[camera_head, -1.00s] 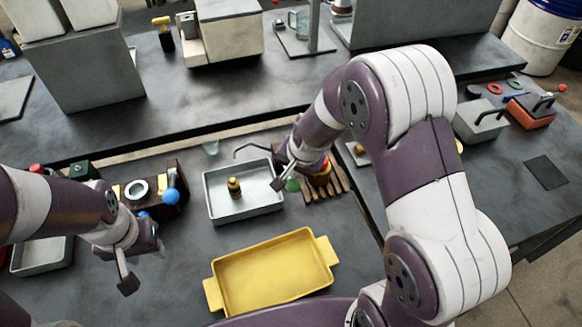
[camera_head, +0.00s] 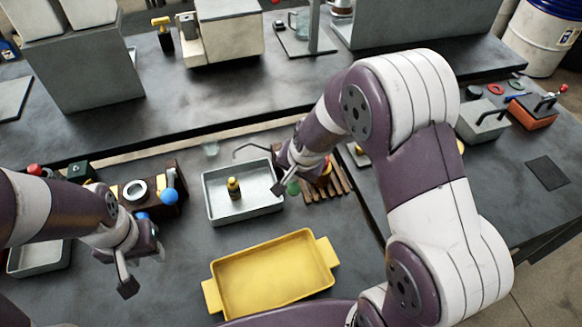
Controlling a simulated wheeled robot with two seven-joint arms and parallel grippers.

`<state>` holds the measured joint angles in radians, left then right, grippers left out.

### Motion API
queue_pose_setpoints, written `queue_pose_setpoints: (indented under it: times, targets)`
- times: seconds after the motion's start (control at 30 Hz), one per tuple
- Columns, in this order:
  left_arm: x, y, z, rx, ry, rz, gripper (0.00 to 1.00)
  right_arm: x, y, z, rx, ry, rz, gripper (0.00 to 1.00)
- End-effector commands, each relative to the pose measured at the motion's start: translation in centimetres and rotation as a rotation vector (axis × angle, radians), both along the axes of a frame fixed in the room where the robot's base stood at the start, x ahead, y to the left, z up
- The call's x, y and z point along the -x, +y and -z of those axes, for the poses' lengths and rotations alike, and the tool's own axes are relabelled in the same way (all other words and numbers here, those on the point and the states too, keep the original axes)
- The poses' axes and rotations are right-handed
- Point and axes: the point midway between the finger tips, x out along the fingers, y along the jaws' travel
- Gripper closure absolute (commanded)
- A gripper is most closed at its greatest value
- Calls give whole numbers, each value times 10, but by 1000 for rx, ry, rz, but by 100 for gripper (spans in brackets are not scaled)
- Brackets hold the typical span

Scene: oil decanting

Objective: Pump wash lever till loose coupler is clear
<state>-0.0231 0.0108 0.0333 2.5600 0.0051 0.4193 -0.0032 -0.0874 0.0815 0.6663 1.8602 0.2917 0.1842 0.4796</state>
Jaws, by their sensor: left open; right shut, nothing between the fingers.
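A small yellow-and-black coupler (camera_head: 234,187) stands in a grey rectangular tray (camera_head: 209,207). A bent thin spout (camera_head: 250,148) reaches over the tray's back edge. My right gripper (camera_head: 279,189) is shut and empty at the tray's right edge. Beside it are a green ball (camera_head: 293,187), possibly the wash lever's knob, and a slatted brown rack (camera_head: 337,183). The arm hides much of the device there, so I cannot tell if the gripper touches the ball. My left gripper (camera_head: 142,271) is open and empty, left of the yellow tray.
A yellow two-handled tray (camera_head: 219,273) lies in front of the grey tray. A brown stand (camera_head: 173,205) with a blue ball (camera_head: 169,196) is at the left. Another grey tray (camera_head: 40,259) is at the far left. Bare bench separates the yellow tray and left gripper.

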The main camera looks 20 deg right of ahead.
Motion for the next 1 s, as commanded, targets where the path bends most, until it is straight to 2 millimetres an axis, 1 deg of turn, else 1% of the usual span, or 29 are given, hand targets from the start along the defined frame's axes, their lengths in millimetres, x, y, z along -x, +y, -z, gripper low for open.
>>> queue_pose_setpoints:
  times: [0.63, 1.0]
  targets:
    - [0, 0, 8, 0, 0, 0, 57, 5, 0, 9, 0, 5, 0, 100]
    - [0, 0, 8, 0, 0, 0, 57, 5, 0, 9, 1, 4, 0, 100]
